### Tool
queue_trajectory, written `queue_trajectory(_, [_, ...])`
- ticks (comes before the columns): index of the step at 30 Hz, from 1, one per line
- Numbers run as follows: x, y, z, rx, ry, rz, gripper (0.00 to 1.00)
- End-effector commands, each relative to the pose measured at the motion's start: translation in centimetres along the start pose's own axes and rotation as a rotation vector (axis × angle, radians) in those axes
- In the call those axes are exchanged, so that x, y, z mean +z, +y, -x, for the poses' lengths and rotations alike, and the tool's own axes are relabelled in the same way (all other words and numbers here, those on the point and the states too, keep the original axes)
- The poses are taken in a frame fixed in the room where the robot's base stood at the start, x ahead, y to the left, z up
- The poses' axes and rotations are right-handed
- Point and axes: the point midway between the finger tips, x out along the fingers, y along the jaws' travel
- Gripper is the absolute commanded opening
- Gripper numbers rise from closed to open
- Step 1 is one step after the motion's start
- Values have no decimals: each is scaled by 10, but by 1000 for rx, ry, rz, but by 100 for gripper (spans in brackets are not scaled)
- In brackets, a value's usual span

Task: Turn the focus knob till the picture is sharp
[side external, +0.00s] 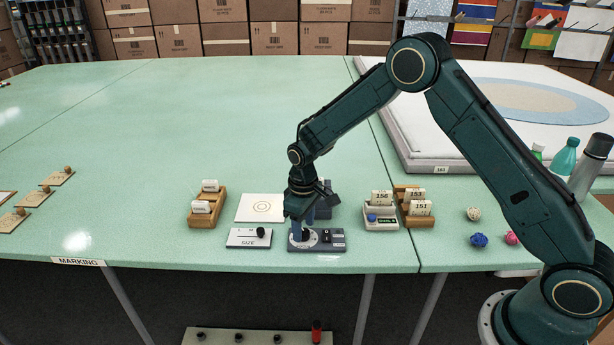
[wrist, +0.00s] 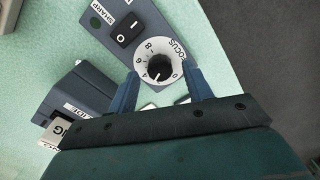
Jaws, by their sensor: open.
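The focus knob (wrist: 160,68) is black, on a white numbered dial marked FOCUS, on a grey-blue panel (side external: 331,248). My gripper (wrist: 162,73) is open, pointing down, with one blue finger on each side of the dial in the wrist view. In the side view my gripper (side external: 303,232) covers part of the dial. The panel also has a black rocker switch (wrist: 128,29) and a dark green spot (wrist: 95,22) beside the word SHARP. A white card (side external: 261,207) with tan rings lies behind; its sharpness is too small to judge.
A small panel with a black knob (side external: 261,231) sits just left of the focus panel. A dark box (wrist: 78,98) stands close beside my gripper. Wooden card holders (side external: 208,212) stand left, others right.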

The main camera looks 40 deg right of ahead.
Motion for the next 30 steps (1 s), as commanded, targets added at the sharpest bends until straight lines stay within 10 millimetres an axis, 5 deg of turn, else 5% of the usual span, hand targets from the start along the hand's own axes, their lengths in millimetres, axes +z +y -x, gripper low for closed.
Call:
queue_trajectory(18, [0, 0, 97, 1, 4, 0, 50])
queue_trajectory(30, [0, 0, 124, 0, 0, 0, 50])
